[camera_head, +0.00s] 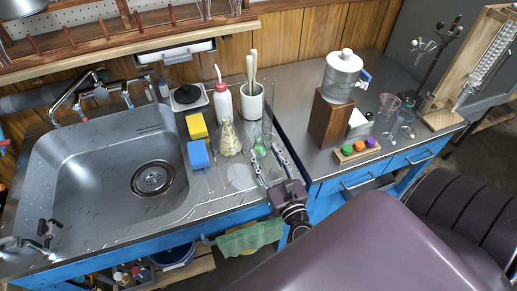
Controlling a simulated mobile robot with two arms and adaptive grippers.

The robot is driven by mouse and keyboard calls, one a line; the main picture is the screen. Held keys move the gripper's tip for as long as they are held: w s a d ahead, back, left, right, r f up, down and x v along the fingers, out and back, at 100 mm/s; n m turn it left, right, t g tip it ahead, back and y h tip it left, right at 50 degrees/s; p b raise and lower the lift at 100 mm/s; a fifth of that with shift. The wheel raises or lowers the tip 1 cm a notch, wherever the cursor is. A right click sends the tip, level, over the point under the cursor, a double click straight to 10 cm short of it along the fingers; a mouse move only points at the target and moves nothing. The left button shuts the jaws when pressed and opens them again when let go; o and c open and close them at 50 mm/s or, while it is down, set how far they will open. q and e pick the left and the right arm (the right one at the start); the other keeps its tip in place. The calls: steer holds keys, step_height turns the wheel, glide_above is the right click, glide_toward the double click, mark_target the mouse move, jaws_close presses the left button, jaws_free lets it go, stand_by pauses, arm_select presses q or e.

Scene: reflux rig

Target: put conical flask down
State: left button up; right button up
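The conical flask (229,140) is clear glass with yellowish contents. It stands upright on the metal counter (215,206) between the sponges and my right gripper. My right gripper (267,156) is over the counter to the right of the flask, with its two fingers spread and nothing seen held between them. It is apart from the flask. A small green item (260,148) shows just beyond its fingertips. My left gripper (47,230) seems to be the dark, small shape at the lower left over the sink edge; its opening is unclear.
A steel sink (90,180) fills the left. Yellow (196,126) and blue (199,155) sponges, a wash bottle (222,103), a white cup (252,103) and a glass cylinder (267,125) crowd the flask. A wooden stopper block (345,158) sits right. Some bare counter lies in front.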

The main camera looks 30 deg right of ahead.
mark_target(261, 142)
steer(key=shift+x, duration=3.15)
steer(key=shift+d+r, duration=0.15)
steer(key=shift+d, duration=0.05)
steer(key=shift+c, duration=0.5)
jaws_close()
